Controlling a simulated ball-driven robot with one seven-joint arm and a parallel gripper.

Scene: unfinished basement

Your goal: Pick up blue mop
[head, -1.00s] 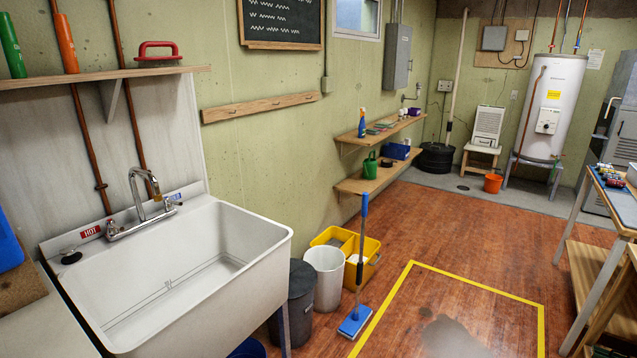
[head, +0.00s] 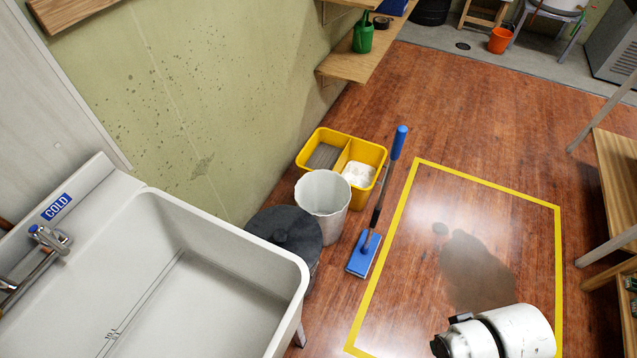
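The blue mop (head: 363,255) stands upright on the wooden floor in the head view, just left of the yellow tape line. It has a flat blue head, a dark shaft and a blue grip (head: 398,145) at the top. Its head rests on the floor and nothing holds it. A white part of my arm shows at the bottom right edge, apart from the mop. My gripper itself cannot be made out in the frame.
A white bin (head: 323,206), a yellow two-part bucket (head: 372,149) and a dark lidded bin (head: 287,237) stand left of the mop. A sink (head: 265,240) fills the lower left. Inside the yellow tape (head: 493,184) lies a dark wet patch (head: 475,270); this floor is otherwise clear.

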